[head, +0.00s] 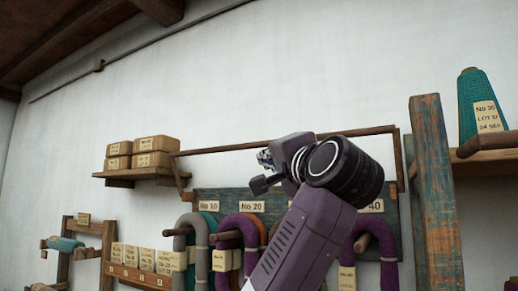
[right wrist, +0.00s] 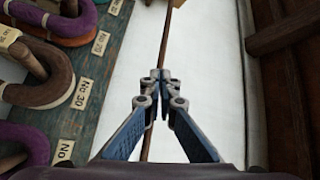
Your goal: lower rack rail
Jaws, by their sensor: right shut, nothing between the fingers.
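The rack rail (head: 225,148) is a thin brown wooden bar. It runs across the white wall above the blue-green hank board (head: 230,196), with a short arm coming down at each end. In the right wrist view the rail (right wrist: 171,35) runs lengthwise and passes behind my fingertips. My right gripper (head: 265,159) is in front of the wall at about the rail's height in the head view. Its fingertips (right wrist: 160,76) are together and hold nothing. I cannot tell whether they touch the rail. My right arm hides part of the rail and board. My left gripper is out of view.
Purple, grey and teal yarn hanks (head: 197,262) hang from pegs under numbered labels. A small shelf (head: 120,181) holds tan boxes at left. A worn wooden post (head: 434,190) and a shelf with a teal cone (head: 480,105) stand at right.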

